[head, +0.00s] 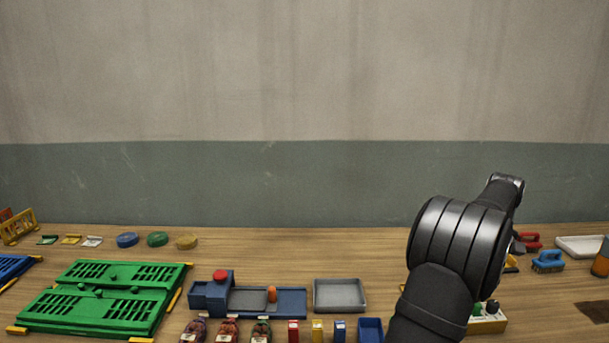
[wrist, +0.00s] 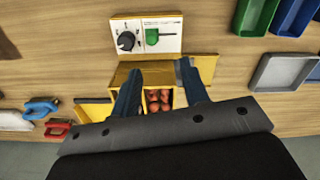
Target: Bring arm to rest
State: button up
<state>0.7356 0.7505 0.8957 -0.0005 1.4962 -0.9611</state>
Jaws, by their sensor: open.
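My arm rises at the right of the head view, and its thick black links hide part of the table there. My gripper (wrist: 165,95) shows in the wrist view with its two dark fingers apart. Between and beyond the fingers is a yellow box (wrist: 128,72) with several reddish-orange round things (wrist: 158,100) inside. No object is seen gripped. Whether the fingers touch the box cannot be told. In the head view the gripper is hidden behind the arm.
A white panel with a black knob and green lever (wrist: 147,36) stands by the box. A green slotted board (head: 100,297), a blue fixture (head: 290,303) and a grey tray (head: 340,294) lie left of the arm.

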notch_tip(320, 180, down, 9)
jog(key=shift+f, duration=0.15)
dwell(0.4)
jog(key=o, duration=1.3)
jog(key=shift+s+d+r+m, duration=0.1)
jog(key=shift+s+r+m, duration=0.05)
jog(key=shift+r+m, duration=0.4)
jog(key=s+d+r+m+t+h, duration=0.1)
jog(key=s+r+m+t, duration=0.15)
jog(key=r+m, duration=0.6)
jog(key=s+d+r+m+t+h, duration=0.1)
jog(key=s+r+m+t, duration=0.15)
jog(key=r+m, duration=0.6)
notch_tip(320, 180, down, 12)
jog(key=w+d+m+g, duration=0.1)
jog(key=w+d+m, duration=0.1)
jog(key=m, duration=0.1)
jog(key=shift+w, duration=0.3)
jog(key=shift+r, duration=0.1)
